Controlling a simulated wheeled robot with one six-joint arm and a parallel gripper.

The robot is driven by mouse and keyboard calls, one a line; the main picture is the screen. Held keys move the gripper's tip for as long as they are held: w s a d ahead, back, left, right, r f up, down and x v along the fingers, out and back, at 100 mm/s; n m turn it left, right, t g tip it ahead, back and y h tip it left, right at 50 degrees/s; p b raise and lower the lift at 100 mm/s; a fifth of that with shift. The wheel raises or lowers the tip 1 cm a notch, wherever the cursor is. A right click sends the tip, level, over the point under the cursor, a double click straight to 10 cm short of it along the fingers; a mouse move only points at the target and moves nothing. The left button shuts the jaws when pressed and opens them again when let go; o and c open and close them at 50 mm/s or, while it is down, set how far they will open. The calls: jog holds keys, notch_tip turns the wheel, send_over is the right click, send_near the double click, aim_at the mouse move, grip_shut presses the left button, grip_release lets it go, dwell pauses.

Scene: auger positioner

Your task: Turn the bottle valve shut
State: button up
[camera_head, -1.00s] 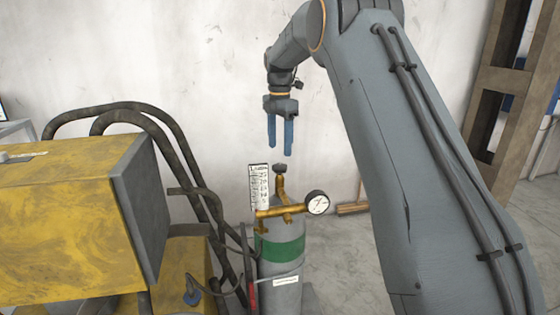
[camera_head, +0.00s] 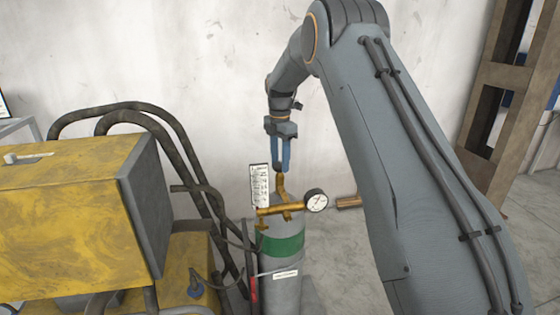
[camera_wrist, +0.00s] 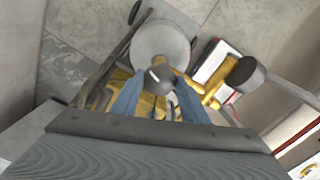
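The grey gas bottle (camera_head: 287,292) with a green band stands upright beside the yellow machine. It carries a brass regulator (camera_head: 285,209) with a round gauge (camera_head: 316,201). The dark valve knob is on top of the bottle; in the wrist view the knob (camera_wrist: 159,79) shows between my fingertips. My gripper (camera_head: 281,168) points down over the bottle, its blue fingers one on either side of the knob. The fingers appear open around it; whether they touch it is hard to see. In the head view the fingers mostly hide the knob.
A white flow scale (camera_head: 259,185) stands upright just left of my gripper. The yellow machine (camera_head: 70,220) and dark hoses (camera_head: 190,165) are at the left. A pale wall is behind. Bare floor (camera_head: 345,260) lies right of the bottle.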

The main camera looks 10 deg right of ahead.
jog(key=shift+c, duration=1.3)
